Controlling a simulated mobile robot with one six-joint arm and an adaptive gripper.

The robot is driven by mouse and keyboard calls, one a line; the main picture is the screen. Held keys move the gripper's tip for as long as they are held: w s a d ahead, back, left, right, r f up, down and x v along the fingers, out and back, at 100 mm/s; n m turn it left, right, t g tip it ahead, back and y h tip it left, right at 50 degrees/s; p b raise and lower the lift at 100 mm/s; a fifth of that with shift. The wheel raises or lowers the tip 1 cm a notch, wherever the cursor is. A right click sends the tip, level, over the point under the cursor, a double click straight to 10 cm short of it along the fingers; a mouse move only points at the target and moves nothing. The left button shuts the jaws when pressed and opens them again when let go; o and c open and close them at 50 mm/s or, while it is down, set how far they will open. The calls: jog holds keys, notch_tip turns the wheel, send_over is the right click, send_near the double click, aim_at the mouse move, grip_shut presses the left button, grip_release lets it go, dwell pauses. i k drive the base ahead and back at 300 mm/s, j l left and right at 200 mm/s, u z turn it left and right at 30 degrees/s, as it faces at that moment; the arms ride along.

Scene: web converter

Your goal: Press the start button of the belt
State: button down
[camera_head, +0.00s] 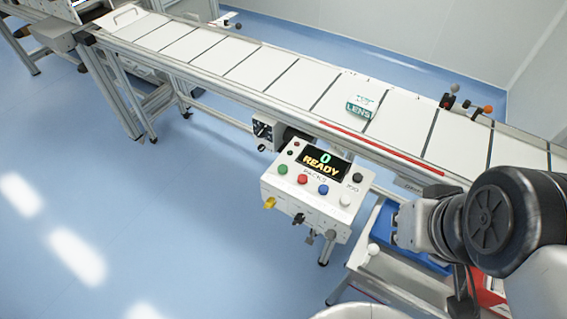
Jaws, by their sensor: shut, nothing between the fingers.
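The belt (240,69) runs from upper left to the right as white panels split by dark bars. The control box (332,219) hangs on its near side, with a display (320,163) reading "0 READY". A green button (283,169) is at the left of its panel, beside a red button (302,179), a blue button (323,189) and a white button (345,200). A black button (358,178) is near the "JOG" label. No start label is readable. My gripper (399,227) is at lower right, shut and empty, right of the box and apart from it.
A pack marked "LENS" (360,108) lies on the belt. A yellow part (269,203) and dark fittings stick out of the box's front. Open floor lies left of the box.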

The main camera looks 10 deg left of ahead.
aim_at(282, 168)
jog(key=j+z, duration=0.2)
jog(key=j, duration=1.95)
jog(key=i, duration=0.05)
